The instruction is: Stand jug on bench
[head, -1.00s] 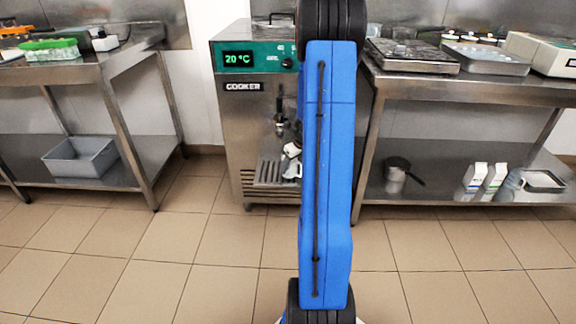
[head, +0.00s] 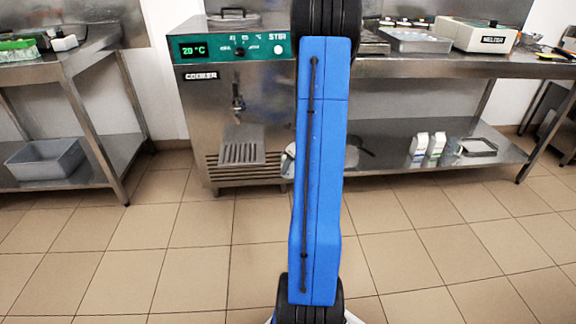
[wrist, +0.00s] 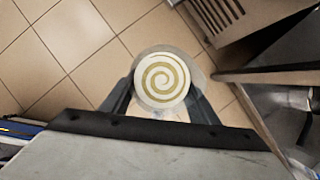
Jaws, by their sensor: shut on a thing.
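The jug (wrist: 161,80) shows from above in the wrist view, with a pale and yellow-green swirl inside its round mouth. My gripper (wrist: 160,98) is shut on it, one finger on each side, and holds it above the tiled floor. In the head view a pale piece of the jug (head: 288,163) shows at the left edge of my blue arm, which hides the rest and my gripper. A steel bench (head: 440,68) stands on the right and another steel bench (head: 62,72) on the left.
The right bench carries a tray (head: 413,40) and a melter (head: 478,35). Two cartons (head: 428,145) stand on its lower shelf. A grey bin (head: 45,158) sits on the left lower shelf.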

